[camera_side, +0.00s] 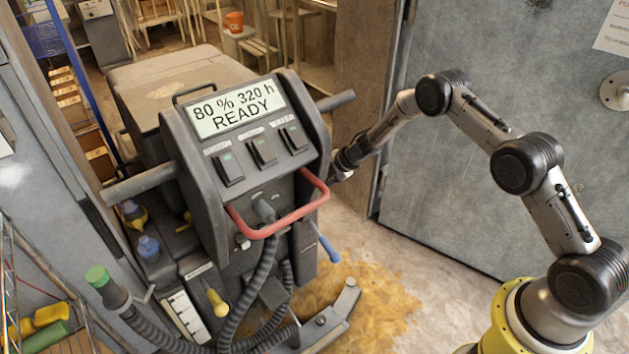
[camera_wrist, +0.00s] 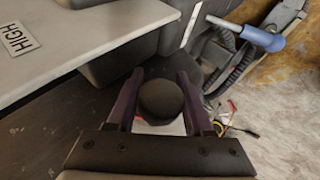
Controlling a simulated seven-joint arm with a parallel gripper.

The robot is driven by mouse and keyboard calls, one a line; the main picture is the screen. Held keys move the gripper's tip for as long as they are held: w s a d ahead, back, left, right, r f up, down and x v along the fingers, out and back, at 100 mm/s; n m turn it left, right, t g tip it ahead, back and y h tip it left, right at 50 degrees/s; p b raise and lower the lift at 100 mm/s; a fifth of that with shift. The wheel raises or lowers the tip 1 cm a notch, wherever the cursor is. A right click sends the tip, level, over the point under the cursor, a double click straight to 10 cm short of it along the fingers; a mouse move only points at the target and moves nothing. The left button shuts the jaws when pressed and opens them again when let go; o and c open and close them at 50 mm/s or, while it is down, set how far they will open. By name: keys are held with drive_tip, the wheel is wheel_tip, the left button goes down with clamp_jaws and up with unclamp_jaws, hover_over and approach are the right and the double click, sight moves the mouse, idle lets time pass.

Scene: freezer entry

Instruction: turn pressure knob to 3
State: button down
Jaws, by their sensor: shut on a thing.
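A dark round knob (camera_wrist: 161,101) shows in the wrist view between the two purple-grey fingers of my gripper (camera_wrist: 160,77). My gripper is shut on this knob, with one finger on each side of it. A pale patch shows just below the knob, but no numbers or pointer can be read there. In the side view my gripper (camera_side: 341,168) reaches the right flank of the grey floor machine (camera_side: 205,160). The knob is hidden in that view. The machine's display (camera_side: 237,108) reads "80 % 320 h READY".
In the wrist view, a pale panel with a "HIGH" label (camera_wrist: 19,40) lies upper left and a blue-ended lever (camera_wrist: 264,40) upper right. The side view shows a red handle bar (camera_side: 285,230), a blue lever (camera_side: 328,248), dark hoses and a grey door (camera_side: 480,140) behind my arm.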

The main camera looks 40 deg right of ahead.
drive_tip(key=shift+s+f+g, duration=0.15)
drive_tip(key=shift+s+g, duration=0.05)
drive_tip(key=shift+g, duration=0.3)
idle(0.3)
drive_tip(key=shift+c, duration=1.5)
unclamp_jaws()
drive_tip(key=v, duration=1.4)
drive_tip(key=shift+w+a, duration=0.1)
